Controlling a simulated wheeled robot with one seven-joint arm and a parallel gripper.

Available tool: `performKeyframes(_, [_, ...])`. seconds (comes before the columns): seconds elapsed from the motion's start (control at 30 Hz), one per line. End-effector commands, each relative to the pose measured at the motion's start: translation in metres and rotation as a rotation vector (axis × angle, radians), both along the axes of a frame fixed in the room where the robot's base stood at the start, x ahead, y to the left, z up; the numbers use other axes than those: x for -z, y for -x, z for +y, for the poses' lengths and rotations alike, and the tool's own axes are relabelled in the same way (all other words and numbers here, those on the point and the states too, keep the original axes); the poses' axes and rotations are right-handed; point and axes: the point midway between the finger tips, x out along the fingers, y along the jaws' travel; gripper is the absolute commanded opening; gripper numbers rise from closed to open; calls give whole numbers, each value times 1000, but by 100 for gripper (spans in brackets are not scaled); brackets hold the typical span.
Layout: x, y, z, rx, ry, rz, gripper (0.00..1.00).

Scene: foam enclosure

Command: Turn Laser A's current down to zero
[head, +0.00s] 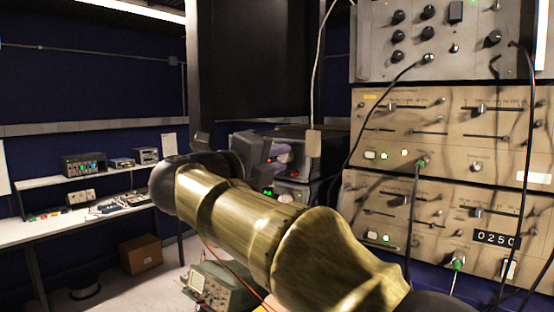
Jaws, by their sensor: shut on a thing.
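My gripper (268,155) shows only in part at the far end of my brass-coloured arm, in the middle of the head view. It is at the front of a dark stack of instruments (300,141). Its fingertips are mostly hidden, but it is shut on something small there. I cannot make out what it holds. A small green lit readout (267,191) shows just below the gripper. No label for Laser A or its current can be read, and my arm and hand cover part of the stack's front.
Beige rack panels (440,130) with knobs, sliders and hanging cables stand close on the right. A black panel (255,60) hangs above the gripper. An oscilloscope (215,287) is low in front. A white bench (80,222) and a cardboard box (140,254) are at left, with open floor between.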

Motion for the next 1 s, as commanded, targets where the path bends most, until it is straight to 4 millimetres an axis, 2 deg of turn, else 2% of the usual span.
performKeyframes(0.07, [0,0,1,-3,1,-1,0])
performKeyframes(0.1, [0,0,1,-3,0,-1,26])
performKeyframes(0.2, [0,0,1,-2,0,-1,44])
performKeyframes(0.63, [2,6,6,-3,-1,-2,44])
performKeyframes(0.77, [4,20,17,-5,-2,-2,44])
performKeyframes(1.0, [6,57,47,-6,-2,-2,44])
